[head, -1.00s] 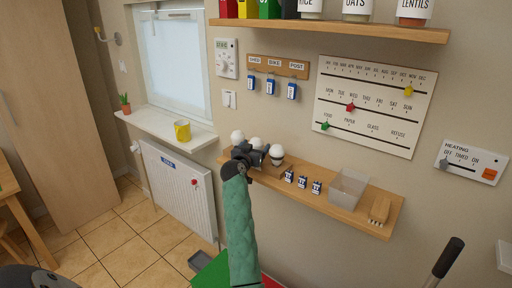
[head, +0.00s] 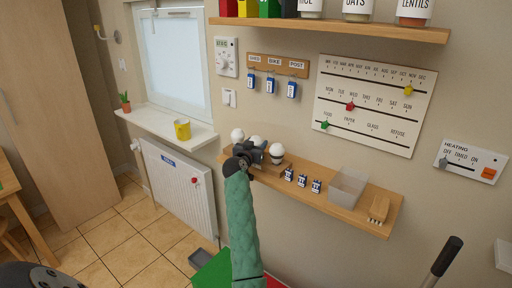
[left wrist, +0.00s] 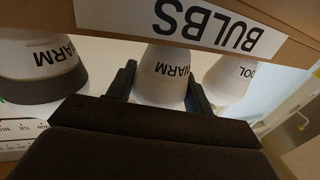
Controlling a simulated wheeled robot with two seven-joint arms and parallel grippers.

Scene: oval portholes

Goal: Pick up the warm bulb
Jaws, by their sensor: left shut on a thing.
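My left gripper (head: 254,147) is at the bulb holder on the wall shelf, its arm reaching up from below. In the left wrist view its two dark fingers (left wrist: 162,92) are on either side of the middle white bulb (left wrist: 160,72), marked WARM, and shut on it. In the head view only the top of this bulb (head: 256,140) shows behind the gripper. A second bulb marked WARM (left wrist: 38,62), with a dark band, stands to one side; in the head view it is the right bulb (head: 277,151). The bulb on the other side (left wrist: 232,75) reads "OOL". My right gripper is out of view.
The wooden holder (left wrist: 290,45) bears a BULBS label. Small blue-and-white tags (head: 303,181), a translucent bin (head: 347,187) and a wooden brush (head: 379,208) are farther right on the shelf (head: 335,209). A white radiator (head: 180,188) is below left.

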